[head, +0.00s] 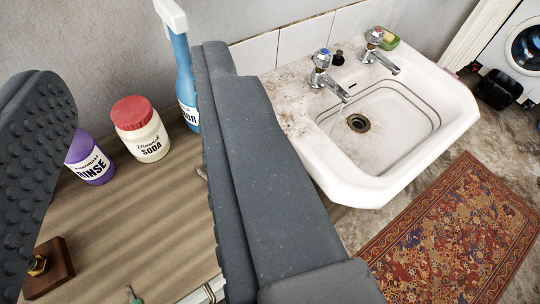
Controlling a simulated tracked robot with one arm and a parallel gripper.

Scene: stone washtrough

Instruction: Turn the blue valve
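The blue valve (321,57) is the blue-capped knob on top of the left chrome tap, at the back left of a stained white sink (350,190). My gripper (130,85) is open, with its two dark grey fingers wide apart and nothing held between them. Its right finger crosses the middle of the view, to the left of the tap. The blue valve is clear of both fingers and fully visible. The second chrome tap (385,58), with a red cap, stands to its right.
A wooden counter (150,215) holds a purple rinse bottle (90,160), a red-lidded soda jar (140,130) and a blue spray bottle (184,85). Green-dish soap (389,41) sits behind the red tap. A patterned rug (460,240) and a washing machine (515,45) are at the right.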

